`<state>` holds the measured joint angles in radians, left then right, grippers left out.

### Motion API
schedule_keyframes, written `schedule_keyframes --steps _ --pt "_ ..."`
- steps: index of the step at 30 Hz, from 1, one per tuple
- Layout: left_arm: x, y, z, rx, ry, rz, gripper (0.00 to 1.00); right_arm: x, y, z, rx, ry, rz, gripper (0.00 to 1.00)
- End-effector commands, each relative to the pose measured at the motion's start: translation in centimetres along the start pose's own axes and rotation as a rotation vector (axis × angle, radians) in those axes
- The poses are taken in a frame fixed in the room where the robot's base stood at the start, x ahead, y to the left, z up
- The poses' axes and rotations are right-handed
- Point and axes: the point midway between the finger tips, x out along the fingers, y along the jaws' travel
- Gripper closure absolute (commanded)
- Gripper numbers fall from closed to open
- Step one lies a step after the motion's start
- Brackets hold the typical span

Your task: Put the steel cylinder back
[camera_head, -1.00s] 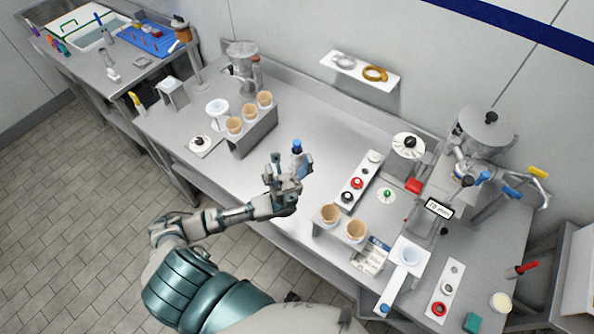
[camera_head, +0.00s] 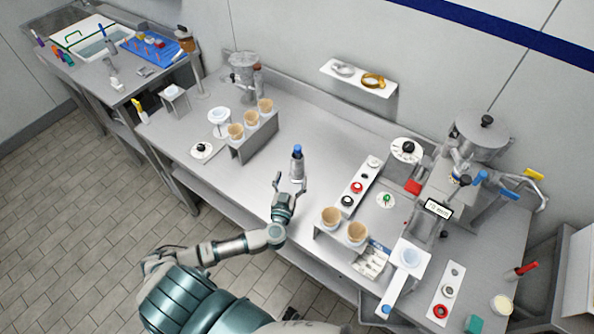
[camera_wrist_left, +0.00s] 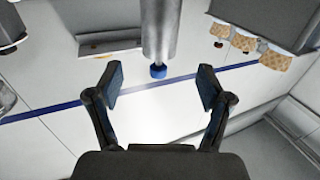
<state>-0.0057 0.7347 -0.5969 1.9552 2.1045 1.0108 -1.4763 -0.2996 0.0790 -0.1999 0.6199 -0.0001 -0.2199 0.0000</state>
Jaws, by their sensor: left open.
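The steel cylinder (camera_head: 297,168) with a blue top stands upright on the steel bench, near the bench's middle. My left gripper (camera_head: 290,183) is at its near side, with its two fingers spread open. In the left wrist view the cylinder (camera_wrist_left: 160,30) comes down from the top edge, its blue end pointing to the open gap of my left gripper (camera_wrist_left: 159,87). Neither finger touches it there; the gripper is empty. My right gripper is not in view.
A stand with several tan cups (camera_head: 252,136) is to the left. A strip with red and black knobs (camera_head: 358,186) and a two-cup stand (camera_head: 345,246) are to the right. A wall shelf (camera_head: 359,79) holds rings.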

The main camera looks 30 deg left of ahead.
Motion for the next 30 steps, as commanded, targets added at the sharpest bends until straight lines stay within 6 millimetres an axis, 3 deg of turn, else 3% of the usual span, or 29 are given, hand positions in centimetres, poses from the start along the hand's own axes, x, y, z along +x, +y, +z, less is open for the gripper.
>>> schedule_keyframes --steps 3,11,19,28,29,30 --pt "2.5 0.1 -0.1 0.001 0.003 -0.001 0.21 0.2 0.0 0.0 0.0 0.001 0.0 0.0" --pt "4.7 0.3 -0.1 0.003 0.003 0.001 0.21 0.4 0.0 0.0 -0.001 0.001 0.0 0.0" --pt "8.8 -0.2 0.2 0.001 0.002 0.0 0.21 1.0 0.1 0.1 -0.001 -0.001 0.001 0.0" --pt "9.5 -0.2 0.1 0.001 0.0 0.001 0.21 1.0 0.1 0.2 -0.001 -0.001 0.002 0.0" --pt "9.5 -0.2 0.1 0.001 0.0 0.001 0.23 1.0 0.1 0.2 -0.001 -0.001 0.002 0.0" --pt "9.5 -0.2 0.1 0.001 0.001 0.001 0.33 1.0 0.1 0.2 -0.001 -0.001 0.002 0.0"
